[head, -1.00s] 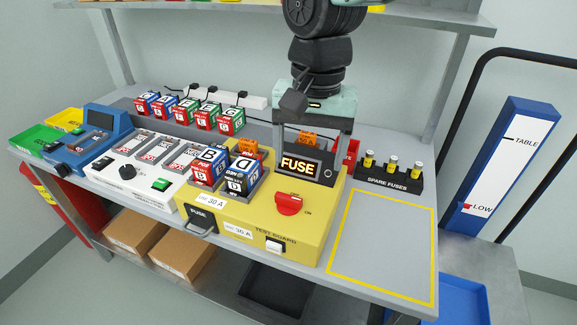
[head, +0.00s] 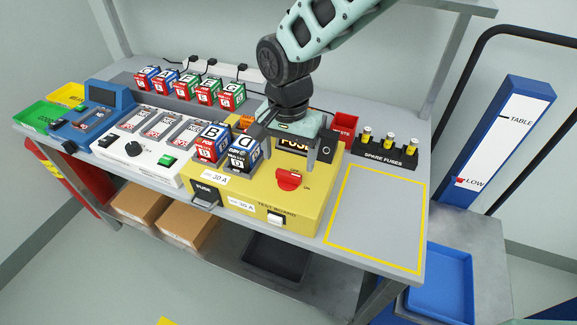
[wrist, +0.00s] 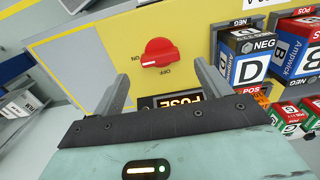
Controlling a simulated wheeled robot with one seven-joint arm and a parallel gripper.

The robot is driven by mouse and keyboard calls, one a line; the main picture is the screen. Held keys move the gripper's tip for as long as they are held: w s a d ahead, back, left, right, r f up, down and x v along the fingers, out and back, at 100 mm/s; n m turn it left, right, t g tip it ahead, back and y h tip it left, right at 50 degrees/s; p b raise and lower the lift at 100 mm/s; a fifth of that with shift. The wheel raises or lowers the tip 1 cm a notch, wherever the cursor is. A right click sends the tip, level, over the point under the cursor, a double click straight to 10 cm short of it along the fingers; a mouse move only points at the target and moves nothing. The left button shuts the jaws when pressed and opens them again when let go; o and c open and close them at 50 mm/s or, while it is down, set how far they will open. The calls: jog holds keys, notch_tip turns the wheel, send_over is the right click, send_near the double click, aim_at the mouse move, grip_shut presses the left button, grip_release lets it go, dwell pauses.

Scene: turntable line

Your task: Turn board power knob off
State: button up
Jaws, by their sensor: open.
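The red power knob (head: 289,179) sits on the sloped yellow test board (head: 262,196), with an ON label on its right in the head view. In the wrist view the knob (wrist: 160,50) lies between and beyond my fingertips. Its bar lies roughly sideways toward the ON label, with the OFF label at its lower right. My gripper (head: 289,154) points down above the board, just behind the knob. Its fingers are apart and empty, and I see no contact with the knob. The lit FUSE display (wrist: 178,100) is partly hidden by my gripper.
Two battery blocks marked B (head: 212,141) and D (head: 243,155) stand left of the knob. A spare fuse rack (head: 385,153) and a red waste bin (head: 345,127) are at the right. The yellow-outlined table area (head: 377,220) is clear.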

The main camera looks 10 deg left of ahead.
aim_at(289, 173)
jog(key=shift+f+p, duration=0.3)
jog(key=shift+f, duration=2.25)
jog(key=c, duration=1)
